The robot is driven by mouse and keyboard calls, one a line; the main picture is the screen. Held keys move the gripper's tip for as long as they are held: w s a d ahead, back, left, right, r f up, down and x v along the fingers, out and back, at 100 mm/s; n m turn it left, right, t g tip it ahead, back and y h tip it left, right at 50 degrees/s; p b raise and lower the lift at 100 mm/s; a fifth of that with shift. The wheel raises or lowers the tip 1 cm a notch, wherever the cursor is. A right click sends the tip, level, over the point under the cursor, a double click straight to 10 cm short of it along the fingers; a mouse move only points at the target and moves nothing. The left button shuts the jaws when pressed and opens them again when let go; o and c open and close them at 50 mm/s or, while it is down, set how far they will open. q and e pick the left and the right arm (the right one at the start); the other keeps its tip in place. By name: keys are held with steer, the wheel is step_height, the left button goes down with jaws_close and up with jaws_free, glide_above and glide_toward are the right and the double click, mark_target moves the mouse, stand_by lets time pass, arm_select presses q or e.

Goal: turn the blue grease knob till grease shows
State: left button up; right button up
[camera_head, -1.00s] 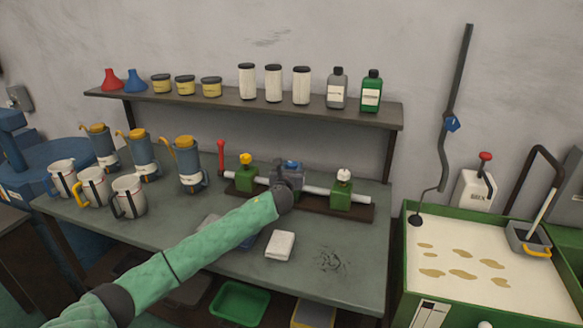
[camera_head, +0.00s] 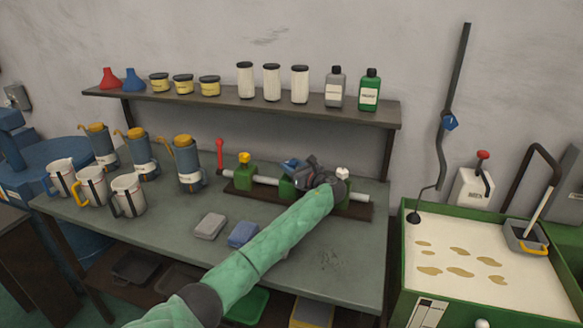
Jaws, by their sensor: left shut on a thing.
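The blue grease knob (camera_head: 290,164) sits on top of the middle green block (camera_head: 287,189) of a rod fixture on the bench. My left gripper (camera_head: 299,169) reaches in from the front right of it, shut, its tip at the knob. The fingers and wrist partly hide the knob and block, so the exact grip is hard to make out. No grease is discernible there. A yellow knob (camera_head: 244,158) tops the left block and a white knob (camera_head: 342,173) the right one. My right gripper is not in view.
My left forearm crosses the bench (camera_head: 350,273). A grey pad (camera_head: 210,226) and a blue pad (camera_head: 242,233) lie left of it. Mugs (camera_head: 127,195) and blue-grey jugs (camera_head: 188,165) stand at the left. A shelf (camera_head: 225,101) with bottles runs behind.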

arm_select(q)
steer(key=shift+n+g+y, duration=0.9)
steer(key=shift+g+y, duration=0.1)
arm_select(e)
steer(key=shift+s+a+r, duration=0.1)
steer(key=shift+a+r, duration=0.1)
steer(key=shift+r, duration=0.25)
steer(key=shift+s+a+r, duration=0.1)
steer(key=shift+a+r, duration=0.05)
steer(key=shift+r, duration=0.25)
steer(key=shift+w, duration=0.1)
